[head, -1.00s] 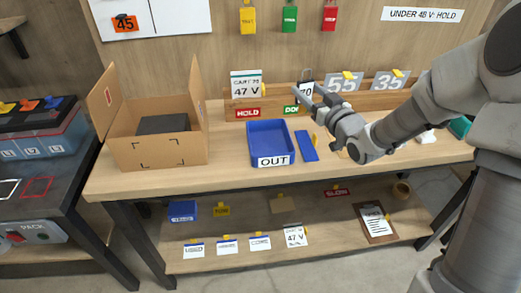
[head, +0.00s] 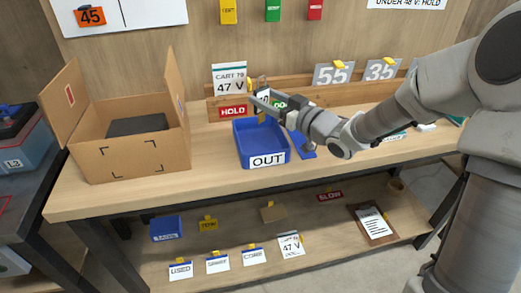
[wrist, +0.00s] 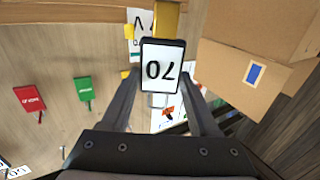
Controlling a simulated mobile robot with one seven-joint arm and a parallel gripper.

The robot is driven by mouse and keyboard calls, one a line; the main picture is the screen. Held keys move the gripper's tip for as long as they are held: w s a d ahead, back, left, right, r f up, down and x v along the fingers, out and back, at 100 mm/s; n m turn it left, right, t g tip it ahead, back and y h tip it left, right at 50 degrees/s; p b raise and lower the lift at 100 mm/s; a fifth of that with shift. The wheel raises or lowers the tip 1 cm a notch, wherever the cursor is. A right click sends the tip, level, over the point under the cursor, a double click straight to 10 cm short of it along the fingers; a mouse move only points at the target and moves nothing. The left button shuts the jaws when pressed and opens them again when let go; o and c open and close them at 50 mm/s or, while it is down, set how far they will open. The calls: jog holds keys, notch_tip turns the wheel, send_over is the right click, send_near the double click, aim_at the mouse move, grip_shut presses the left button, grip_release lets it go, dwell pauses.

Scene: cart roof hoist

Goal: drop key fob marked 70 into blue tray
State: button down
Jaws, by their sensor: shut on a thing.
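The key fob marked 70 (wrist: 161,65) has a white face and a dark frame. It is between the fingers of my gripper (wrist: 162,98), which is shut on it; its number reads upside down in the wrist view. In the head view my gripper (head: 262,104) is at the back part of the blue tray (head: 248,142), with the fob (head: 263,90) mostly hidden by the fingertips. The fob appears raised above the tray, though the exact height is hard to tell. The tray bears an OUT label and looks empty where its floor shows.
An open cardboard box (head: 125,155) stands left of the tray. Behind are a CART 79 47 V card (head: 229,78), a red HOLD sign (head: 233,112) and grey 55 (head: 333,74) and 35 (head: 382,69) plates. A flat blue piece (head: 304,150) lies right of the tray.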

notch_tip(320, 180, down, 3)
jog(key=shift+r+b, duration=0.15)
jog(key=shift+b, duration=0.65)
jog(key=shift+c, duration=0.3)
grip_release()
jog(key=shift+s+d, duration=0.1)
jog(key=p+v, duration=0.3)
jog(key=v, duration=1.4)
jog(key=shift+r+p, duration=0.1)
jog(key=shift+p, duration=0.2)
